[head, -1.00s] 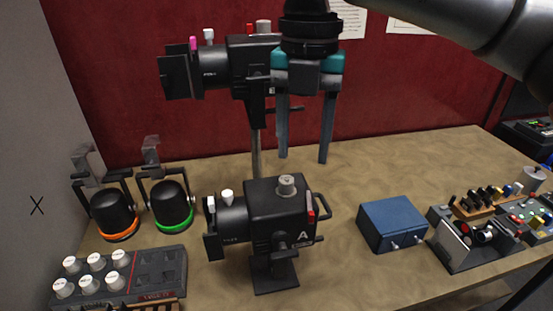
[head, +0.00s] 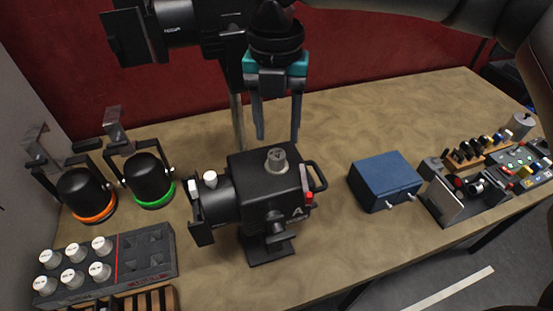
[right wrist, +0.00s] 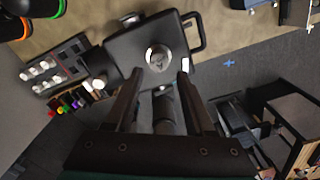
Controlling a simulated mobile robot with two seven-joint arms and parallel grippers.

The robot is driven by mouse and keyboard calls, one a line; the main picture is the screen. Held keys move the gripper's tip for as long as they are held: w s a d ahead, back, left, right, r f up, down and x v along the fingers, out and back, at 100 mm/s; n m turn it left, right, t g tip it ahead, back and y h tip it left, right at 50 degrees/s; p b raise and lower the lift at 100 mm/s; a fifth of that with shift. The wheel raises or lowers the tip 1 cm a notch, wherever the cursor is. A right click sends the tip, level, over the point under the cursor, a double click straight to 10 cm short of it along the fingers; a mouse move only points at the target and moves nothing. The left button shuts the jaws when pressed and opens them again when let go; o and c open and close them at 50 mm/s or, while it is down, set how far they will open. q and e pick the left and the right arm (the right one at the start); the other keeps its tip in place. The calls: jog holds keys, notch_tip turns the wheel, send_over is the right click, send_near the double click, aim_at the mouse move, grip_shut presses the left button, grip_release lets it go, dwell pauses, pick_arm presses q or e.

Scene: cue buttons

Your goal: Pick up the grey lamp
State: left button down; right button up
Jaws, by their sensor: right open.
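The grey lamp (head: 276,160) appears to be the small grey cylinder standing upright on top of the black camera marked A (head: 262,195). In the right wrist view the grey lamp (right wrist: 159,58) is round, seen from above, just beyond the fingertips. My right gripper (head: 278,139) points down, open and empty, with its fingertips apart from the lamp and above it in the picture. In the right wrist view my right gripper (right wrist: 160,74) has a finger to each side below the lamp. My left gripper is not in view.
A second black camera (head: 180,28) stands behind on a post. Two black spotlights, with an orange ring (head: 95,216) and a green ring (head: 153,200), stand left. A button box (head: 147,254) is front left. A blue box (head: 385,180) and control panels (head: 530,165) are right.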

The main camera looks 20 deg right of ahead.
aim_at(277, 154)
notch_tip(277, 154, down, 5)
jog(key=shift+f+p, duration=0.2)
jog(key=shift+p, duration=0.65)
jog(key=shift+f, duration=0.35)
jog(key=shift+w, duration=0.1)
grip_shut()
